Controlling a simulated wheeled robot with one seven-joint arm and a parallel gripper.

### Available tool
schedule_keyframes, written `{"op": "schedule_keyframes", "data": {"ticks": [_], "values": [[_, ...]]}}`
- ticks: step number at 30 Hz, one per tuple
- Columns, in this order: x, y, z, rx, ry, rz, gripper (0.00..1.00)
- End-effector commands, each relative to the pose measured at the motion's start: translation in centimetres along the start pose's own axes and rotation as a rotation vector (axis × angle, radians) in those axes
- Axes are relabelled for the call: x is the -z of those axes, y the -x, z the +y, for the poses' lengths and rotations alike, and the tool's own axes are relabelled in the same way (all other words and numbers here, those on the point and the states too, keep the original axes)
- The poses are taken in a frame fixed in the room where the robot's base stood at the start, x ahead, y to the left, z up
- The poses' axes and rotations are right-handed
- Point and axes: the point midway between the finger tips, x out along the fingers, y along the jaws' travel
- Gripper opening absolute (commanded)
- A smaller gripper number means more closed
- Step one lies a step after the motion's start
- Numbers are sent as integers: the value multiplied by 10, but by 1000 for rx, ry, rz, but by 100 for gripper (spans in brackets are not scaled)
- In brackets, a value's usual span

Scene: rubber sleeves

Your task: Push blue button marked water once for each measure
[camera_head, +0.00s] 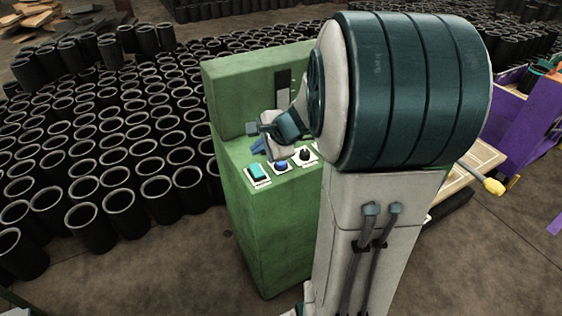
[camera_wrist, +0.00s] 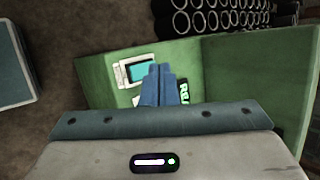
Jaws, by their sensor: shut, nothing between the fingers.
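The green control cabinet (camera_head: 262,222) stands in the middle of the head view. Its sloped top carries a square teal button (camera_head: 259,172), a round blue button (camera_head: 281,166) and a black knob (camera_head: 305,155), each on a white plate. Their small labels are too small to read. My gripper (camera_head: 257,148) is over the panel, behind the buttons. In the wrist view its blue fingers (camera_wrist: 160,68) are shut together and empty, just right of the teal button (camera_wrist: 138,71). The round blue button is not visible there, perhaps hidden by the fingers. I cannot tell whether they touch the panel.
Many black rubber sleeves (camera_head: 95,225) stand on the floor left of and behind the cabinet. A purple structure (camera_head: 530,105) and a wooden tray (camera_head: 465,168) are at the right, partly behind my arm. Bare floor lies in front of the cabinet.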

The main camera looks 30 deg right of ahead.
Motion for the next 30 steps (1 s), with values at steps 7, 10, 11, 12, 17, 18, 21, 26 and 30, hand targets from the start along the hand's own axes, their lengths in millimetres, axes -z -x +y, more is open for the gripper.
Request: {"op": "schedule_keyframes", "data": {"ticks": [7,10,11,12,17,18,21,26,30], "values": [[-97,54,68,-226,752,-82,0],[-111,76,97,-320,1021,-83,0],[-113,82,104,-346,1094,-79,0],[-114,90,114,-380,1181,-74,0],[-111,112,137,-484,1436,-43,0],[-110,115,140,-502,1474,-36,0],[-108,120,145,-530,1531,-25,0],[-106,122,146,-541,1551,-20,0],[-106,122,146,-540,1548,-21,0]]}}
